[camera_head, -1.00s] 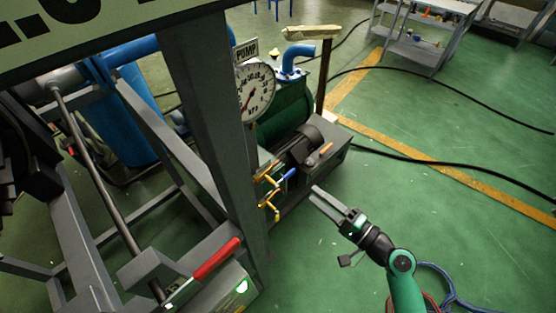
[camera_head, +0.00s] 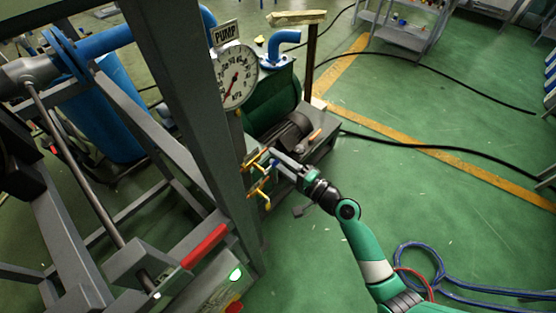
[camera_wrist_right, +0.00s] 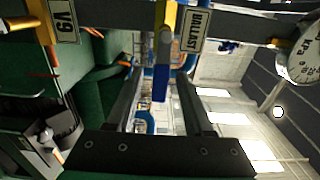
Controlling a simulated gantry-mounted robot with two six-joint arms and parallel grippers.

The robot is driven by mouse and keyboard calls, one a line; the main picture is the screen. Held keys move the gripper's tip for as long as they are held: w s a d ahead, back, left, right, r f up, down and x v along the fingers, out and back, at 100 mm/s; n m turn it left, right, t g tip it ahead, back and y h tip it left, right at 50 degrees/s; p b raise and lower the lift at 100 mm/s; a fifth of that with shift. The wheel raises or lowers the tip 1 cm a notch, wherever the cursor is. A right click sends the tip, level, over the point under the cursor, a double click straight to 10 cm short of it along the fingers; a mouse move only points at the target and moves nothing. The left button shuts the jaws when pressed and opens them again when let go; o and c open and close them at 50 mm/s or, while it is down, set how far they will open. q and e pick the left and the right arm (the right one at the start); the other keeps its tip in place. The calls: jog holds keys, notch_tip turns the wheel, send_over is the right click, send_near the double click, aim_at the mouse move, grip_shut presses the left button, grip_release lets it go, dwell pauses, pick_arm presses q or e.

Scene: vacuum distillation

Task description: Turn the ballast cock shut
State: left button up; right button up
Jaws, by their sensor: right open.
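The ballast cock (camera_wrist_right: 161,84) has a blue-tipped handle on a yellow valve body, beside a BALLAST label (camera_wrist_right: 194,31) in the right wrist view. In the head view its blue handle (camera_head: 274,163) shows near the grey post, partly hidden by my right gripper. My right gripper (camera_head: 277,158) is open, its fingers reaching to the cock. In the wrist view the two fingers (camera_wrist_right: 158,73) stand apart on either side of the blue handle; whether they touch it I cannot tell. My left gripper is not in view.
A grey post (camera_head: 190,110) stands close left of the cock, with a pressure gauge (camera_head: 237,75) above. Other yellow cocks (camera_head: 262,187) sit just below. A V9 label (camera_wrist_right: 64,20) marks a neighbouring valve. A red-handled lever (camera_head: 205,245) is lower left. Green floor to the right is mostly clear.

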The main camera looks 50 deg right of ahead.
grip_shut()
dwell(1.3)
